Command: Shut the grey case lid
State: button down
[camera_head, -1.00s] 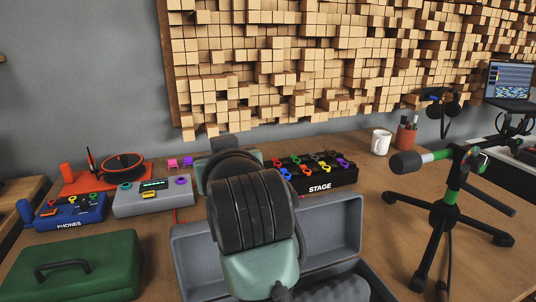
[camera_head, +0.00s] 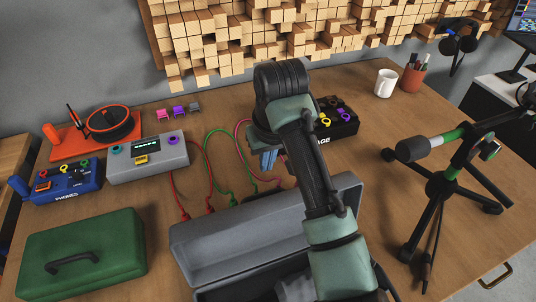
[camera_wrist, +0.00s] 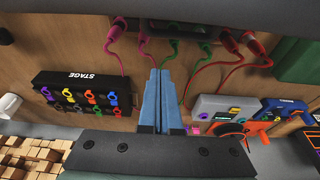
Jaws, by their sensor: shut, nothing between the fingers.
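The grey case stands open at the bottom middle of the head view, and its raised lid (camera_head: 215,245) leans up along the back. Part of the dark lower half (camera_head: 245,294) shows below it; my arm covers the right part. My arm reaches over the lid, and my gripper (camera_head: 268,162) is behind it, blue fingers pointing down, apart from the lid. In the wrist view the blue fingers (camera_wrist: 160,75) are together and empty. Whether the lid shows at the top edge of the wrist view I cannot tell.
Behind the lid, red, green and pink cables (camera_head: 215,165) lie on the table. The black STAGE box (camera_head: 340,128) is right of my gripper. A green case (camera_head: 85,255) stands left, a grey device (camera_head: 148,158) behind it. A microphone stand (camera_head: 440,185) stands right.

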aim_at(270, 221)
jog(key=x, duration=0.7)
jog(key=shift+s+d+r, duration=0.2)
jog(key=shift+s+r, duration=0.15)
jog(key=shift+s, duration=0.25)
jog(key=shift+s+d+r, duration=0.15)
jog(key=shift+s+r, duration=0.15)
jog(key=shift+s, duration=0.3)
jog(key=shift+s+d+r, duration=0.2)
jog(key=shift+s+r, duration=0.15)
jog(key=shift+s, duration=0.25)
